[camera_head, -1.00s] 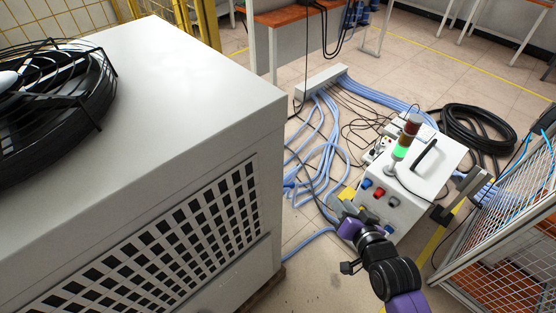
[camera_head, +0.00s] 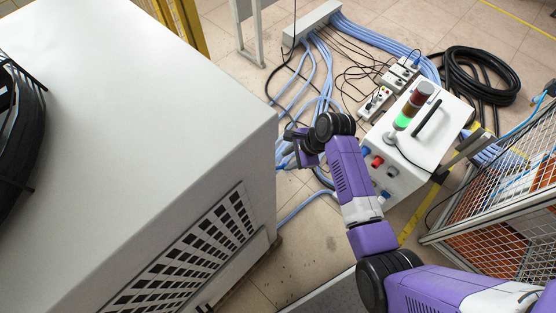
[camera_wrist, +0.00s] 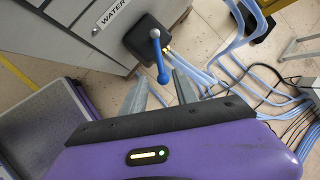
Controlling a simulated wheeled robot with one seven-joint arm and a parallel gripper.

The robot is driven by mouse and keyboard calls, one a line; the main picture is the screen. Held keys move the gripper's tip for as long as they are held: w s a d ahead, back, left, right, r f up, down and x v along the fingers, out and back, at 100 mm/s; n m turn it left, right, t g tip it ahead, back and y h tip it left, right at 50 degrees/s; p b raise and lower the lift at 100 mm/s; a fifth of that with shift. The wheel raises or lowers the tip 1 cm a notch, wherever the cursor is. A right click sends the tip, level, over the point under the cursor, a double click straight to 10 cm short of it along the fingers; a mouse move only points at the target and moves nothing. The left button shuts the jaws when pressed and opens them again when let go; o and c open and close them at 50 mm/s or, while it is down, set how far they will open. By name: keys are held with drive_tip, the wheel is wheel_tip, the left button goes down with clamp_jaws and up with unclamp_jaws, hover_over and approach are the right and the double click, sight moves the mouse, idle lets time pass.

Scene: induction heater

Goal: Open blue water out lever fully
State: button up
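The blue lever (camera_wrist: 161,66) shows in the wrist view, with its paler round end (camera_wrist: 155,33) in front of a black square fitting (camera_wrist: 143,43) on the grey cabinet. A white label (camera_wrist: 110,14) reading "WATER" sits beside it; the rest of the label is cut off. My gripper (camera_wrist: 160,90) is open, its two grey fingers apart. The lever's lower end appears between the fingertips; I cannot tell whether they touch it. In the head view my gripper (camera_head: 297,140) is by the right side of the large cabinet (camera_head: 150,110), and the lever is not visible.
Blue hoses (camera_head: 325,75) and dark cables lie on the floor behind my gripper. A white control box (camera_head: 425,135) with a lit green signal lamp stands to the right of my arm. A wire-mesh fence (camera_head: 510,200) stands farther right.

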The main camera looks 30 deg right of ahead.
sight(279, 168)
drive_tip(key=shift+b+x, duration=0.5)
drive_tip(key=shift+x, duration=3.4)
clamp_jaws()
